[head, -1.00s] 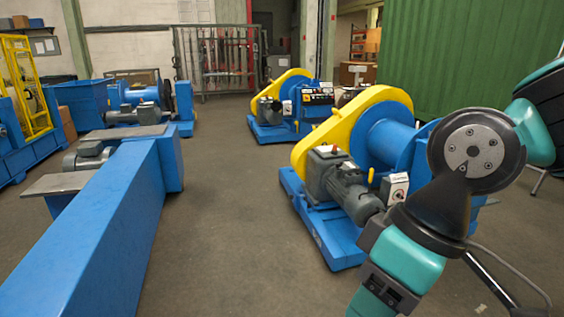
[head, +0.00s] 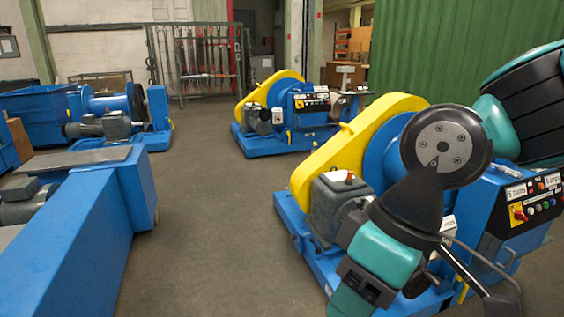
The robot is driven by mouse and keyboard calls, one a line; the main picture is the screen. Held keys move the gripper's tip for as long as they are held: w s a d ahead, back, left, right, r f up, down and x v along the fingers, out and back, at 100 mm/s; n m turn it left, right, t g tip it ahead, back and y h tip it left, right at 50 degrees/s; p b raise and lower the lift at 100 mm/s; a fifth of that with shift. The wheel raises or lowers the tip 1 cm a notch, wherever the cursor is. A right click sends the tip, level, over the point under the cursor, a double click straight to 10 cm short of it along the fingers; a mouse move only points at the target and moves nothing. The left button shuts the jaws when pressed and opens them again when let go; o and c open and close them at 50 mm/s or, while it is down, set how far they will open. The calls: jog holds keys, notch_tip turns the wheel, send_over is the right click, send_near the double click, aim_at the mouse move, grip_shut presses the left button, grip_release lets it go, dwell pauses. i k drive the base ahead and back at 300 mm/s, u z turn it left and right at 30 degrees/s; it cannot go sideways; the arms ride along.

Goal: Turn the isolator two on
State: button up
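A yellow square plate with a red rotary knob (head: 518,213) sits on a black control panel (head: 535,210) at the right, on the nearest machine. White labels lie above it, but I cannot read whether it is isolator two. I cannot tell its on or off position. Another panel with labels and a small yellow and red switch (head: 299,104) is on the far blue machine. My arm crosses the near machine at the right and hides part of it. My gripper does not show clearly; the arm runs out at the bottom edge.
The near machine has a yellow guard (head: 345,150), a grey motor (head: 338,205) and a blue base (head: 300,240). A long blue beam (head: 75,225) fills the lower left. Free grey floor (head: 215,210) lies between. A green wall (head: 425,50) stands behind.

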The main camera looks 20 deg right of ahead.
aim_at(518, 215)
jog(key=i, duration=0.2)
jog(key=z, duration=2.1)
jog(key=i, duration=0.2)
jog(key=u, duration=0.05)
jog(key=i, duration=2)
jog(key=u, duration=0.4)
